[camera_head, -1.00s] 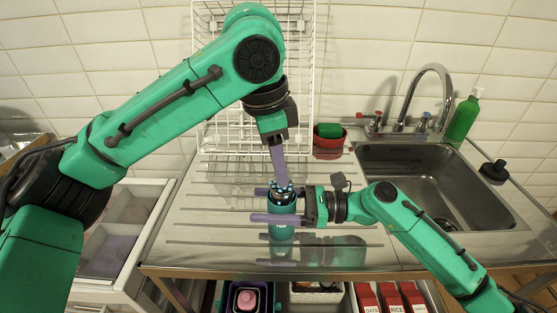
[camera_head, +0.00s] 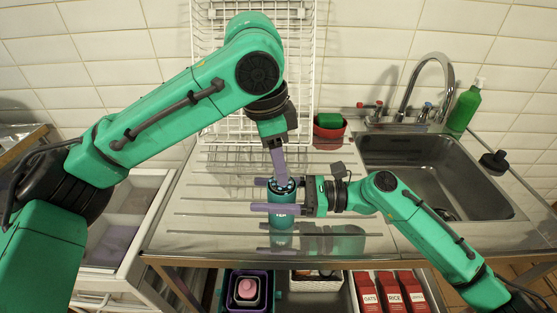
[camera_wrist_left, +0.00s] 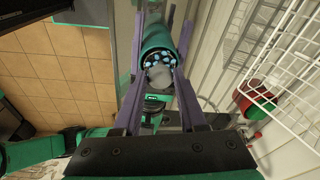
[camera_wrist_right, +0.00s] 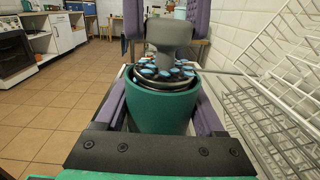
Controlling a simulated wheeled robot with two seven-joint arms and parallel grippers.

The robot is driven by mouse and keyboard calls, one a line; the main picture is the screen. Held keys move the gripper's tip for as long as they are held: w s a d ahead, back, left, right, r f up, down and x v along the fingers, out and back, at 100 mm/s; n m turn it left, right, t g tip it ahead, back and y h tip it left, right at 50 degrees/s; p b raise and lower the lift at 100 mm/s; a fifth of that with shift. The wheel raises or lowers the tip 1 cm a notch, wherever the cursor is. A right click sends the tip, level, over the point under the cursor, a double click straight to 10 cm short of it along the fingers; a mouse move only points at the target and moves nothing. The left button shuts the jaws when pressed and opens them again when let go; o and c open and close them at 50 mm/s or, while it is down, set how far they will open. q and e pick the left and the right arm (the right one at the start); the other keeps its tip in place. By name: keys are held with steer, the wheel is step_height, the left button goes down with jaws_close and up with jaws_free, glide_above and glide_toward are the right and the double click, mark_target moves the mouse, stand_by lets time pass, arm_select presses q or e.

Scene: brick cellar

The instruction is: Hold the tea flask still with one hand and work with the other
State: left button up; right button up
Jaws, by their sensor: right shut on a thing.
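The teal tea flask (camera_head: 284,222) stands upright on the ribbed steel drainboard. My right gripper (camera_head: 257,195) is shut around its body from the right side. In the right wrist view the flask (camera_wrist_right: 160,108) has a metal rim, several blue and white lumps at its mouth, and a grey knob (camera_wrist_right: 169,32) rising from the middle. My left gripper (camera_head: 281,177) points down from above at the flask top. Its purple fingers are spread either side of the knob, also in the left wrist view (camera_wrist_left: 160,75). I cannot tell whether a finger touches it.
A white wire rack (camera_head: 250,125) stands behind the flask. A red pot with a green sponge (camera_head: 329,121) is at the back. The sink (camera_head: 435,170) with its tap (camera_head: 440,65) lies right, a green bottle (camera_head: 463,108) behind. The drainboard left of the flask is clear.

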mark_target(269, 189)
arm_select(q)
steer(key=o, duration=0.4)
steer(key=r, duration=0.4)
steer(key=a+r, duration=0.1)
steer(key=r, duration=0.7)
steer(key=shift+s+a, duration=0.4)
arm_select(e)
steer(key=o, duration=1.5)
steer(key=d, duration=1.2)
steer(key=shift+s, duration=0.15)
arm_select(q)
steer(key=shift+f, duration=0.1)
